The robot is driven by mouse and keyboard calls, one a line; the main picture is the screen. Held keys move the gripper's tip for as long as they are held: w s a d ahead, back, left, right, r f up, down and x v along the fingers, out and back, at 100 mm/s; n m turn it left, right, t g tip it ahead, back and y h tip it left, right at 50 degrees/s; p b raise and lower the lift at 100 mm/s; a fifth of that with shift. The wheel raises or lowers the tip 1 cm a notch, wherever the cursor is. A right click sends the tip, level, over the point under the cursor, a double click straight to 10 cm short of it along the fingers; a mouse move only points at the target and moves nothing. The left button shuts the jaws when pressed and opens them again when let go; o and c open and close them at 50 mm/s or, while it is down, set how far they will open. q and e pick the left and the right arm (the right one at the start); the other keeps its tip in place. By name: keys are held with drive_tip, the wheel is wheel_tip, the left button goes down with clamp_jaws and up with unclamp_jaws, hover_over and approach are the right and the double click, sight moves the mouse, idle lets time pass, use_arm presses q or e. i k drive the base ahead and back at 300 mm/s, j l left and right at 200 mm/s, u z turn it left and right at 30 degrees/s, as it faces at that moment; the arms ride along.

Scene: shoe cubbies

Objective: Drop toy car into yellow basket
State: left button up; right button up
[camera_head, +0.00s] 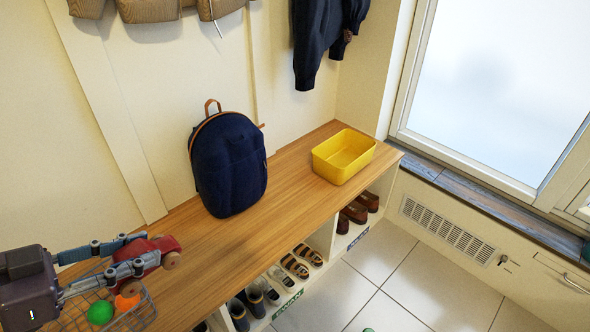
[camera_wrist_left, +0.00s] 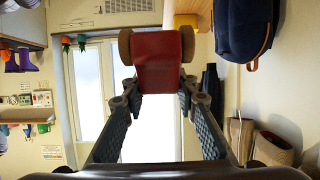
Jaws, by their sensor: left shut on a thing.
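My left gripper (camera_head: 135,263) is shut on a red toy car (camera_head: 158,252) with wooden wheels, at the left of the head view. It holds the car above the bench near a wire basket. In the left wrist view the toy car (camera_wrist_left: 158,66) sits between the two fingers (camera_wrist_left: 158,98). The yellow basket (camera_head: 343,168) stands on the right end of the wooden bench, open at the top and apparently empty. The car is well to the left of it. My right gripper is in neither view.
A dark blue backpack (camera_head: 229,165) stands on the bench between the car and the yellow basket. A wire basket (camera_head: 140,312) with a green ball (camera_head: 100,312) and an orange ball (camera_head: 126,302) is below the gripper. Shoes (camera_head: 295,266) fill cubbies under the bench (camera_head: 285,190).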

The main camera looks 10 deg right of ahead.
sight(342, 165)
drive_tip(key=k+l, duration=0.1)
drive_tip(key=l, duration=0.4)
drive_tip(key=k+l+z, duration=0.15)
drive_tip(key=l, duration=0.85)
drive_tip(key=k+z, duration=0.05)
drive_tip(key=k, duration=0.05)
